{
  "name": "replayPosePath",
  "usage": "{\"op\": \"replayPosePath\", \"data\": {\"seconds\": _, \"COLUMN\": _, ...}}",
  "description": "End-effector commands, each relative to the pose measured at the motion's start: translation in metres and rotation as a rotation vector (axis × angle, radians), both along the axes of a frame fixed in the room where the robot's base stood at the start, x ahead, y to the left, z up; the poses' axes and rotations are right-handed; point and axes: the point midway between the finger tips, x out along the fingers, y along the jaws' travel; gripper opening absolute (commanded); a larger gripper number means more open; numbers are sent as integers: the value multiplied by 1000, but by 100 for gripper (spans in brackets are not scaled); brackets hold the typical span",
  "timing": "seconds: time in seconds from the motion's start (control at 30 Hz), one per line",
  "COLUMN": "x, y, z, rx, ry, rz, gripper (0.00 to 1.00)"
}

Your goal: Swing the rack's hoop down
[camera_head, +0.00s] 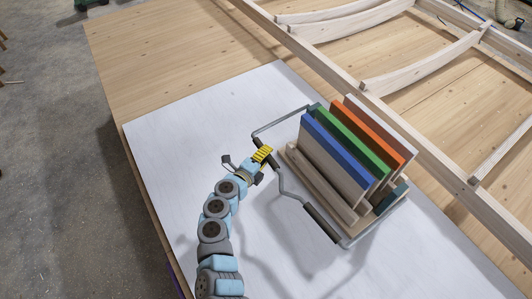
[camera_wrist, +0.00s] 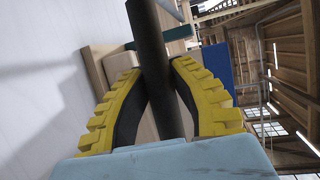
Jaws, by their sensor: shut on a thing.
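The rack (camera_head: 320,208) stands on a white board, with several upright panels in it, their edges blue, green, orange and pale. Its grey wire hoop (camera_head: 283,125) reaches out to the left of the panels, with dark grip sleeves on its front bar. My gripper (camera_head: 263,155) is at the sleeve nearer the rack's far end. In the wrist view, the yellow ridged fingers (camera_wrist: 160,105) close around a dark round bar (camera_wrist: 155,50), which is the hoop's sleeve. The far side of the sleeve is hidden by the fingers.
The white board (camera_head: 180,150) is bare left of the rack. It lies on a wooden table (camera_head: 140,50). A wooden frame with curved slats (camera_head: 380,75) lies behind and right of the rack. The concrete floor (camera_head: 50,180) is at the left.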

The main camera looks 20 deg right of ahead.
Motion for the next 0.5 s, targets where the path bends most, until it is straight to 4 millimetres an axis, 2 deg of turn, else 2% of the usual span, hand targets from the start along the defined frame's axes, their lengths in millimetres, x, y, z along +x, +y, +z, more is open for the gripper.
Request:
{"op": "replayPosePath", "data": {"seconds": 0.23, "x": 1, "y": 0, "z": 19, "rx": 1, "ry": -1, "rz": 1, "gripper": 0}}
{"op": "replayPosePath", "data": {"seconds": 0.5, "x": 1, "y": 0, "z": 19, "rx": -1, "ry": -1, "rz": 2, "gripper": 0}}
